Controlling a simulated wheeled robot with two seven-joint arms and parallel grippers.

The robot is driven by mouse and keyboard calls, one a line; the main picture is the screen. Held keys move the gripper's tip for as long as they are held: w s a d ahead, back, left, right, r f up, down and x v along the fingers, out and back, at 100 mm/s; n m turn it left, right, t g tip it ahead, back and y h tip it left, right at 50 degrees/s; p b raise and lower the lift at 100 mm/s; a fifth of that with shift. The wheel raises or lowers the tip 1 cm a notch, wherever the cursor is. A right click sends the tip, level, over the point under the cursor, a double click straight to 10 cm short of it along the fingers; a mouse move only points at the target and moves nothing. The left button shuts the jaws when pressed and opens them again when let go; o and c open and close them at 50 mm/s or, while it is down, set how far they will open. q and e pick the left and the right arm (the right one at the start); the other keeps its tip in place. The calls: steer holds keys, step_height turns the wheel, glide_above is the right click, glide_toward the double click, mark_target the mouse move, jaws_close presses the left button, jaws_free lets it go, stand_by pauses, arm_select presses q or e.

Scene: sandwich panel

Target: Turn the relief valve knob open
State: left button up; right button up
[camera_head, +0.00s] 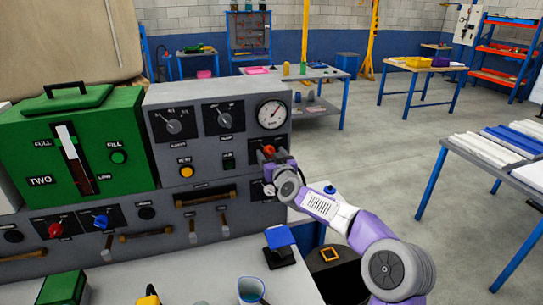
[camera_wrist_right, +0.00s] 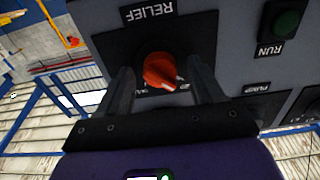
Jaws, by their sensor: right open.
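The relief valve knob (camera_wrist_right: 158,69) is a red-orange round knob with a pale pointer mark, on a dark plate under the upside-down word RELIEF in the right wrist view. It shows as a small red spot (camera_head: 268,150) in the head view, partly covered by my gripper. My right gripper (camera_wrist_right: 163,85) is open, with one dark finger on each side of the knob. I see gaps between the fingers and the knob; how deep the fingertips reach is unclear. The gripper (camera_head: 273,160) is at the right end of the grey panel (camera_head: 200,140). My left gripper is not in view.
A green RUN button (camera_wrist_right: 286,20) is beside the knob's plate. A pressure gauge (camera_head: 271,114) sits above the knob. A green tank box (camera_head: 75,145) stands left. Below are a counter (camera_head: 190,280) and a blue-topped block (camera_head: 279,238). Open floor lies to the right.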

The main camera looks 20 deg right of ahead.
steer(key=c, duration=1.1)
steer(key=shift+o, duration=0.2)
steer(key=shift+m, duration=0.3)
steer(key=m+b, duration=0.2)
steer(key=m, duration=0.1)
steer(key=shift+f+m, duration=0.1)
steer(key=shift+m, duration=0.3)
steer(key=m+b, duration=0.2)
steer(key=m, duration=0.2)
steer(key=m+b, duration=0.1)
steer(key=m, duration=0.4)
steer(key=shift+b, duration=0.3)
steer(key=shift+m+b, duration=0.55)
steer(key=shift+m, duration=1.65)
